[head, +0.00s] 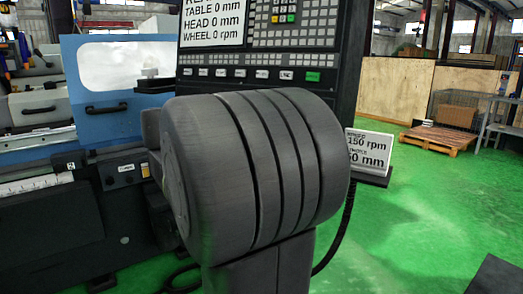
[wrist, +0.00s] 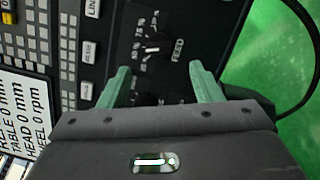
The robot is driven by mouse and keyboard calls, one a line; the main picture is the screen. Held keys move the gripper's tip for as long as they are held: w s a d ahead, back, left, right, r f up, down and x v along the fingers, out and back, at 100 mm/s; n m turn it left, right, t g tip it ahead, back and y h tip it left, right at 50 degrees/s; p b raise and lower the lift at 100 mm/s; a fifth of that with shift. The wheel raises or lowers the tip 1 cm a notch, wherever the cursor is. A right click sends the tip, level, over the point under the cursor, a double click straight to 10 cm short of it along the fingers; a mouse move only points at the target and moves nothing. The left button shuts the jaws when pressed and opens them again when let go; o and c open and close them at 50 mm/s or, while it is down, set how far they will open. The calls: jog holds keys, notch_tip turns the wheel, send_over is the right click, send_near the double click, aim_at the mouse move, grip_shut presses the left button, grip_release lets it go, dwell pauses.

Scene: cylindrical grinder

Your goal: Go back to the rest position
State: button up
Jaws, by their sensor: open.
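My gripper (wrist: 156,88) shows in the wrist view with its two green fingers apart and nothing between them. It is in front of the lower part of the dark control panel (wrist: 180,30), near a rotary feed knob (wrist: 153,48). I cannot tell the exact gap to the panel. In the head view a large dark grey part of my arm fills the middle and hides my gripper and the lower part of the control panel (head: 250,73).
The grinder's blue door (head: 115,68) with a window is at the left. A white sign (head: 369,151) stands right of my arm. Green floor (head: 420,220) is open at the right, with a wooden pallet (head: 440,137) and wooden partitions (head: 395,90) farther back. A black cable (wrist: 308,40) hangs beside the panel.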

jog(key=x, duration=0.8)
jog(key=shift+w+d, duration=0.15)
